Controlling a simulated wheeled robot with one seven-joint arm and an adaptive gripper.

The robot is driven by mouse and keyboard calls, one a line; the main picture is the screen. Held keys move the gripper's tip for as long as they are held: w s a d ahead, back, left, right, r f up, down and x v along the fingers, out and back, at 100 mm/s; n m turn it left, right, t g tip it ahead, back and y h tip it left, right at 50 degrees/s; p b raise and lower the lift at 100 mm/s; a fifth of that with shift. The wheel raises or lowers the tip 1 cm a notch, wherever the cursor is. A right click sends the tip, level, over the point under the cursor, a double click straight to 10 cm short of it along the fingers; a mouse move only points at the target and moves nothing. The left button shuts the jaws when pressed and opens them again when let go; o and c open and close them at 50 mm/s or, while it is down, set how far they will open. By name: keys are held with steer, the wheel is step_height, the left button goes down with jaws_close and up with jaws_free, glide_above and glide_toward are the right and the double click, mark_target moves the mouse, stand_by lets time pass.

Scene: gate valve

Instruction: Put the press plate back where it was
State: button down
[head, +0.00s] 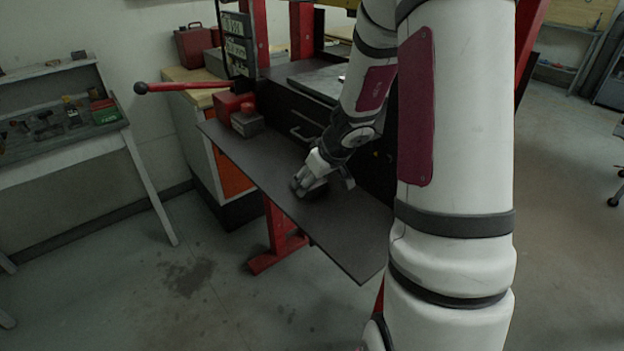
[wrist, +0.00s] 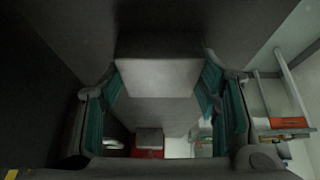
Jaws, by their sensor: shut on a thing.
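My gripper (head: 313,187) is low over the dark shelf (head: 250,165) at the front of the red-framed press. In the wrist view its teal-padded fingers stand on both sides of a grey block-like plate (wrist: 158,74), which I take to be the press plate, and they are shut on it. In the head view the gripper mostly hides this plate. I cannot tell whether it touches the shelf or hangs just above it.
A red block with a grey block (head: 247,123) sits at the shelf's left end. A red lever (head: 180,87) sticks out left of the press frame. A dark press bed (head: 315,82) lies above and behind the shelf. The shelf's front half is bare.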

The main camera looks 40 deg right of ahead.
steer(key=shift+w, duration=0.1)
steer(key=c, duration=0.6)
jaws_free()
steer(key=p+v, duration=0.3)
steer(key=v, duration=0.9)
steer(key=s+a+r+n+y, duration=0.1)
steer(key=s+a+r, duration=0.2)
steer(key=a+r, duration=0.3)
steer(key=s+a+r+y, duration=0.15)
steer(key=a+r, duration=0.25)
steer(key=a, duration=0.4)
steer(key=shift+s+a+r+m+h, duration=0.35)
steer(key=shift+s+a+r, duration=0.65)
steer(key=shift+s, duration=1.5)
steer(key=shift+s+a+r+m+h, duration=0.1)
steer(key=shift+s+a+r+h, duration=0.8)
steer(key=shift+s, duration=1.65)
steer(key=shift+s+a+r+m+h, duration=0.1)
steer(key=shift+s+a+r+m, duration=0.15)
steer(key=shift+s+a+r, duration=1.55)
